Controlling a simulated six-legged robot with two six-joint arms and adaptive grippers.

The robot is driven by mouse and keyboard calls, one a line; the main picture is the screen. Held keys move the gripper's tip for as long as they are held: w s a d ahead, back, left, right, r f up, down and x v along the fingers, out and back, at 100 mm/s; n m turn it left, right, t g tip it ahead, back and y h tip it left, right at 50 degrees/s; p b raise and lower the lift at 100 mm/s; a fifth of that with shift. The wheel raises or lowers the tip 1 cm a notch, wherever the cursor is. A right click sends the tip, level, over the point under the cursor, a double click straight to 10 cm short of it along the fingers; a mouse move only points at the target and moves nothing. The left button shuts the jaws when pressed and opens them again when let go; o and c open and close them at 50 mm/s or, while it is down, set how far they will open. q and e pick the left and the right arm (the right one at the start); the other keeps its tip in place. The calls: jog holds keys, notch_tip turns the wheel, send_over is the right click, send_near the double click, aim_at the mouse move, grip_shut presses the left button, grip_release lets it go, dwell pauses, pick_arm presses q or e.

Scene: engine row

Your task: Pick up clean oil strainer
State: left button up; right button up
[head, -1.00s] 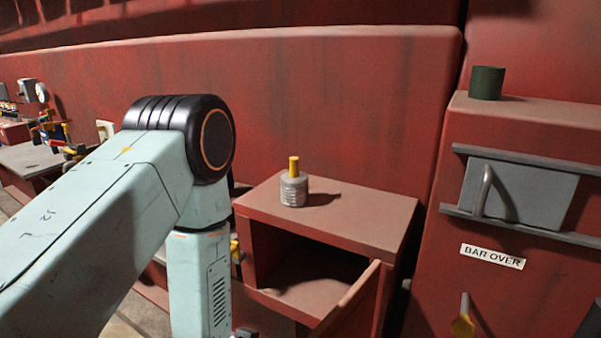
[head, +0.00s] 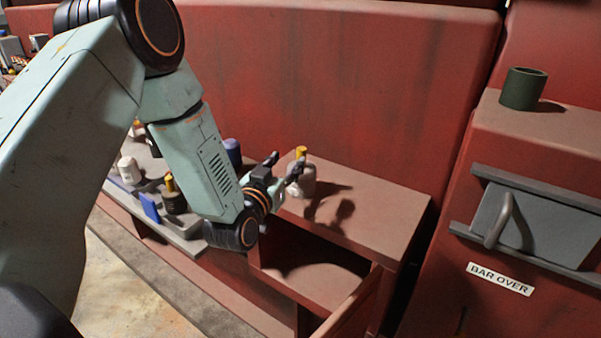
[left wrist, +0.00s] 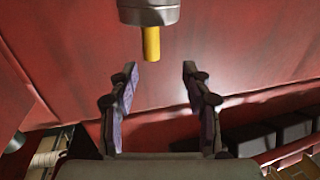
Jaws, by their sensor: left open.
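The strainer, a pale grey cylinder with a yellow handle (head: 303,182), stands upright on top of the red cabinet. In the left wrist view the strainer (left wrist: 148,12) shows at the top edge, partly cut off, its yellow handle pointing down between the fingertip lines. My left gripper (head: 284,168) is close beside the strainer in the head view and partly covers it. In the left wrist view the left gripper (left wrist: 158,75) is open with nothing between its fingers; the handle's end is just beyond the tips. My right gripper is not in view.
The red cabinet (head: 385,212) has an open front and a swung-out door (head: 352,308). A darker yellow-handled cylinder (head: 173,197) stands in a grey tray at left, near a white cup (head: 129,170). A green cup (head: 523,88) sits on the right-hand block.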

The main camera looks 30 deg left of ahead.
aim_at(298, 152)
pick_arm(q)
jog(key=w, duration=0.1)
jog(key=w+d, duration=0.1)
jog(key=shift+w+d+r, duration=0.15)
jog(key=shift+w+d, duration=0.1)
jog(key=shift+w, duration=0.05)
jog(key=shift+w+d+r, duration=0.1)
jog(key=shift+w, duration=0.2)
jog(key=w, duration=0.1)
jog(key=w+a+p, duration=0.1)
jog(key=w, duration=0.1)
jog(key=shift+a, duration=0.3)
jog(key=shift+w+f, duration=0.2)
jog(key=shift+w, duration=0.1)
jog(key=shift+w+d, duration=0.1)
jog(key=shift+w, duration=0.15)
jog(key=shift+d+r, duration=0.1)
jog(key=shift+d, duration=0.25)
jog(key=shift+s+a, duration=0.1)
jog(key=shift+a, duration=0.05)
jog(key=shift+c, duration=1.1)
jog(key=shift+a, duration=0.3)
jog(key=c, duration=0.3)
jog(key=shift+d, duration=0.4)
grip_shut()
jog(key=shift+a, duration=0.35)
jog(key=shift+d, duration=0.1)
